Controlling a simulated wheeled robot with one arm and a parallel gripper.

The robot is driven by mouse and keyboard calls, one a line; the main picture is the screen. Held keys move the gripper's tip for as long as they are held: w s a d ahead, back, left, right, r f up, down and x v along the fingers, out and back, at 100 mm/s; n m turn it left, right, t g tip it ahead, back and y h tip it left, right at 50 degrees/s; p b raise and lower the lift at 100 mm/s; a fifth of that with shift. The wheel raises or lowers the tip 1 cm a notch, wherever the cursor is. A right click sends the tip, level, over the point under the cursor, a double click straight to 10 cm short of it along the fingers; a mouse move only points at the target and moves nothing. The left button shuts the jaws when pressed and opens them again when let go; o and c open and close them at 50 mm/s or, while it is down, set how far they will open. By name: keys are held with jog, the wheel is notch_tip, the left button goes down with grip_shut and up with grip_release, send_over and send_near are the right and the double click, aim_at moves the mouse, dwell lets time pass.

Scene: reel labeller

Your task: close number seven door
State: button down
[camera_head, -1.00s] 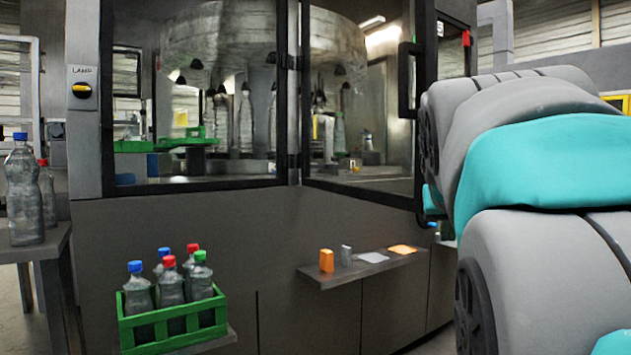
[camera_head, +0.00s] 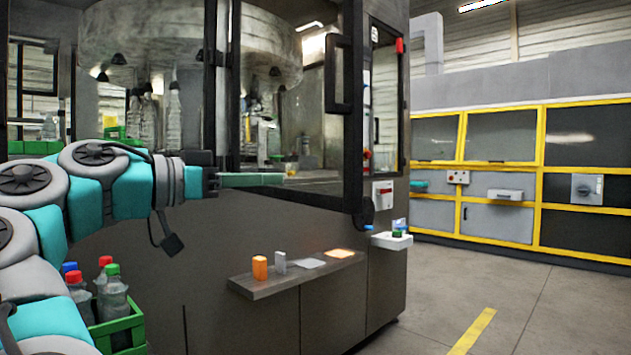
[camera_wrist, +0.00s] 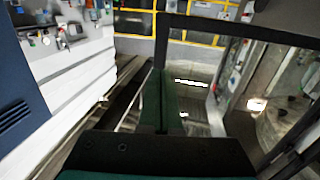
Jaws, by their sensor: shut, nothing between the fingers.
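A glass door with a black frame (camera_head: 356,120) stands on the front of the grey machine in the head view. Its lower edge slopes towards me at the right, so it looks swung out from the front. A black bar handle (camera_head: 340,75) is on its right side. I cannot read a seven on it. My gripper (camera_head: 282,179) points right, its green fingers shut and empty, in front of the door's lower part. Contact cannot be told. In the wrist view the shut fingers (camera_wrist: 160,75) point towards a dark frame bar (camera_wrist: 240,27), apparently the door's.
A small shelf (camera_head: 270,287) with an orange block (camera_head: 260,268) and flat pieces juts out below the door. A green crate (camera_head: 122,330) of bottles is at lower left. Yellow-framed cabinets (camera_head: 500,170) stand at right. The floor (camera_head: 500,300) between is clear.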

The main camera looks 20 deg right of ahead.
send_near(348, 177)
jog(key=d, duration=0.4)
jog(key=w+d, duration=0.1)
jog(key=d, duration=0.1)
jog(key=shift+w+d+b, duration=0.1)
jog(key=shift+d+b, duration=0.25)
jog(key=shift+b, duration=0.05)
